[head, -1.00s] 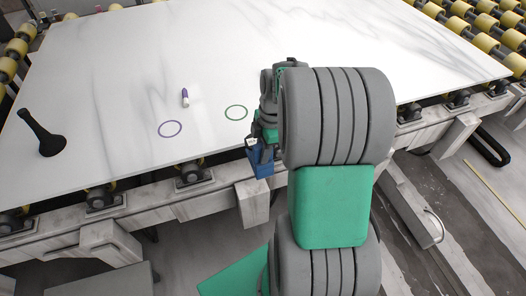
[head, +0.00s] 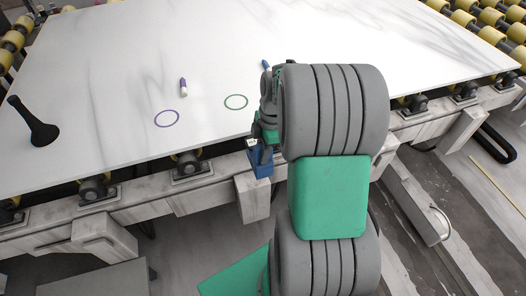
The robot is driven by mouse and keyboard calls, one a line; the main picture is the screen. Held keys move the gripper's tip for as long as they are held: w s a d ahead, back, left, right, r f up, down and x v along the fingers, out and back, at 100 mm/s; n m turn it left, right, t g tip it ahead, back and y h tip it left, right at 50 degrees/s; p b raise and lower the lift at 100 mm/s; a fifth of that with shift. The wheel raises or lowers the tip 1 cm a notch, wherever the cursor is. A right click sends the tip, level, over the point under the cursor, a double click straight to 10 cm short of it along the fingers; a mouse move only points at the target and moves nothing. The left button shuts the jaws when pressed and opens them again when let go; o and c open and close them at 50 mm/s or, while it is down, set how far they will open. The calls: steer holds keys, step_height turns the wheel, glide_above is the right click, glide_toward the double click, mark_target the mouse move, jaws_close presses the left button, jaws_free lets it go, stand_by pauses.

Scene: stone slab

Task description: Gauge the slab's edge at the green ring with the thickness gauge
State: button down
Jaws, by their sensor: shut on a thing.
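The white slab (head: 110,80) lies on the roller frame, its front edge running across the picture. The green ring (head: 236,102) is marked on its top close to that edge. My gripper (head: 262,146), partly hidden by my arm, is just right of and nearer than the ring, around the slab's front edge. It is shut on a blue thing with a small white face, which looks like the thickness gauge (head: 260,164). I cannot tell whether the gauge touches the slab.
A purple ring (head: 167,119) lies left of the green one. A purple-and-white marker (head: 183,86) and a black handled tool (head: 36,124) are on the slab, and a blue marker (head: 266,65) shows beside my arm. Rollers and support blocks (head: 187,165) line the front edge.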

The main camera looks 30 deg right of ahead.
steer(key=shift+w+f, duration=0.1)
steer(key=shift+f, duration=0.5)
steer(key=shift+w+d+r, duration=0.1)
steer(key=shift+w+d, duration=0.05)
steer(key=shift+w, duration=0.5)
steer(key=w+d, duration=0.2)
steer(key=w, duration=0.8)
steer(key=shift+d, duration=0.1)
steer(key=shift+s, duration=0.1)
stand_by(0.8)
steer(key=shift+s+a+r+b, duration=0.1)
steer(key=shift+s+a+b, duration=0.35)
steer(key=shift+s, duration=1.5)
steer(key=shift+s+a+f+b, duration=0.1)
steer(key=shift+s+a+b, duration=0.35)
steer(key=shift+s, duration=1.45)
steer(key=shift+s+a+r+b, duration=0.1)
steer(key=shift+s+a+b, duration=0.35)
steer(key=shift+s, duration=1.5)
step_height(320, 180, up, 10)
steer(key=p, duration=0.6)
